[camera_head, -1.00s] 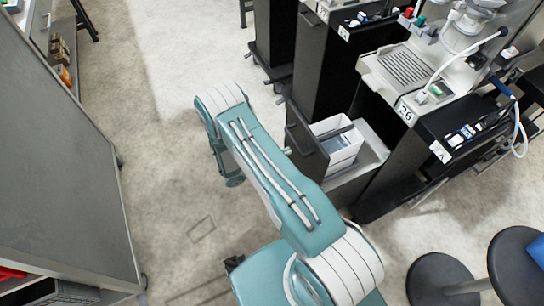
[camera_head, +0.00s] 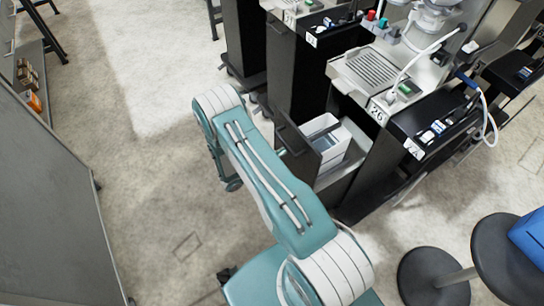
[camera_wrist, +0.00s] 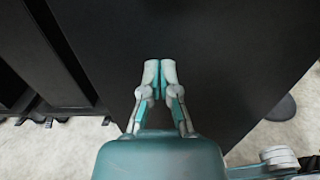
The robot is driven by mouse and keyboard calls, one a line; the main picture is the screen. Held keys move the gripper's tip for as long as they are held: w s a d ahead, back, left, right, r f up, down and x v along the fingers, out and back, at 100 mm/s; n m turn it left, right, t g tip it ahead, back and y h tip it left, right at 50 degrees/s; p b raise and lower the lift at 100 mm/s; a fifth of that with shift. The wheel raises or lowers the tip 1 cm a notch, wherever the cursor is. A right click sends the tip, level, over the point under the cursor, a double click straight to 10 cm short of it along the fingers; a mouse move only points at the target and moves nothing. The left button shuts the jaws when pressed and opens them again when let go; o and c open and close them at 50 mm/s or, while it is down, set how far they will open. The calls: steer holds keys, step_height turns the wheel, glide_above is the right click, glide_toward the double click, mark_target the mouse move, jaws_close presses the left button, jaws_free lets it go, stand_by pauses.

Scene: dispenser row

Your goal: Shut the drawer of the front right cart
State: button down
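The cart labelled 26 (camera_head: 377,113) stands at the right in the head view. Its drawer is open, pulled out to the left. The drawer's dark front panel (camera_head: 296,143) stands upright, and a white bin (camera_head: 331,147) sits inside behind it. My gripper is mostly hidden behind my teal arm in the head view. In the wrist view my gripper (camera_wrist: 159,68) has its two fingers together with nothing between them. It points at a broad dark panel (camera_wrist: 215,50) that fills much of that view. Whether the fingertips touch this panel cannot be told.
Another dark cart (camera_head: 298,75) stands beside the open one. A round dark stool (camera_head: 505,262) with a blue item (camera_head: 530,238) is at lower right. A grey panel (camera_head: 45,200) runs along the left. Pale floor between is clear.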

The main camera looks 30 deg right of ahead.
steer(key=d, duration=2.3)
steer(key=shift+w+d+f, duration=0.1)
steer(key=shift+w+d, duration=0.05)
steer(key=shift+w, duration=0.2)
steer(key=shift+d, duration=0.6)
steer(key=shift+d+r, duration=0.1)
steer(key=shift+r, duration=0.1)
steer(key=shift+w+a+f, duration=0.1)
steer(key=shift+w+a, duration=0.1)
steer(key=shift+a, duration=0.35)
steer(key=a, duration=1.3)
steer(key=shift+s, duration=0.35)
